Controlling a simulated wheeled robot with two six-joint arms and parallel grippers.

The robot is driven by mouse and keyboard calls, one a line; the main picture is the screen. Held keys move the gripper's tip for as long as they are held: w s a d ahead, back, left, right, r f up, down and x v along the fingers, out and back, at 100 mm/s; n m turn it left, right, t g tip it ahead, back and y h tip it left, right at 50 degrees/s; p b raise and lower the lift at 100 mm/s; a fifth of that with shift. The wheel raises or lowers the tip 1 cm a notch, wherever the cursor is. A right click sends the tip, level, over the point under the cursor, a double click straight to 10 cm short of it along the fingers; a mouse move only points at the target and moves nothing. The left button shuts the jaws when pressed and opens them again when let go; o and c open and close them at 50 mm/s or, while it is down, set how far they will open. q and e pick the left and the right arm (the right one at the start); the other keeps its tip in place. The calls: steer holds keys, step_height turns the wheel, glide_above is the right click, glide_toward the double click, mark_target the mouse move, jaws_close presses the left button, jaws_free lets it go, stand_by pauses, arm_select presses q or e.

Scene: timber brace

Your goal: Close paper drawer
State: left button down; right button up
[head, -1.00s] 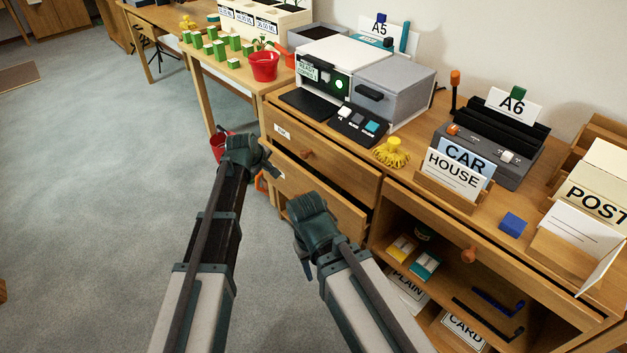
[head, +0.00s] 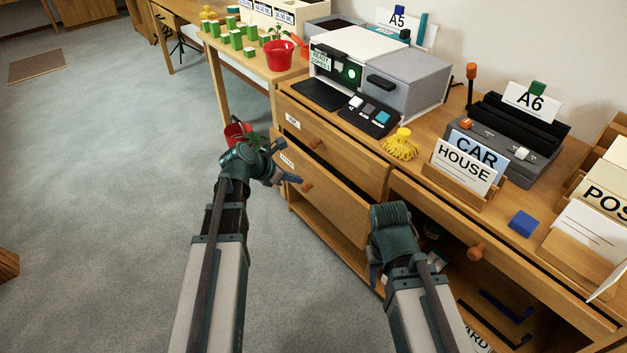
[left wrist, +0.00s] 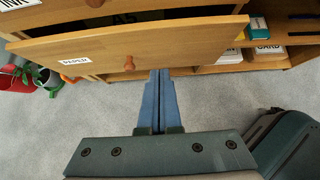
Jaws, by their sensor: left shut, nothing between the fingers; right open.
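The paper drawer (head: 335,207) is the lower drawer of the wooden cabinet, with a round knob (head: 307,187). In the left wrist view its front (left wrist: 185,45) carries a PAPER label (left wrist: 74,61). It stands partly open, with a dark strip of its inside showing above the front. My left gripper (head: 296,180) is shut and empty, close to the drawer front beside the knob. In the left wrist view its fingertips (left wrist: 160,72) are at the front's lower edge, right of the knob; contact cannot be told. My right gripper (head: 374,278) is open, low beside the cabinet.
The ink drawer (head: 335,150) is directly above. A red bucket (head: 236,133) with a plant stands left of the cabinet, behind my left gripper. Open shelves with a CARD stack (left wrist: 268,49) lie to the right. The carpet (head: 120,200) at left is clear.

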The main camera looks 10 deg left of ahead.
mark_target(331, 175)
arm_select(q)
steer(key=shift+w+d+r+b+x, duration=0.3)
steer(key=shift+b+x, duration=0.65)
steer(key=shift+x, duration=1.05)
steer(key=shift+w+d+r+b+x, duration=0.1)
steer(key=shift+w+r+b+x, duration=0.2)
steer(key=shift+b+x, duration=1.2)
steer(key=shift+w+d+r+b+x, duration=0.2)
steer(key=shift+r+b+x, duration=0.25)
steer(key=shift+x, duration=2.05)
steer(key=w+d, duration=0.2)
steer(key=w, duration=0.1)
steer(key=shift+w+d, duration=0.2)
steer(key=shift+w, duration=0.05)
steer(key=shift+w+d, duration=0.1)
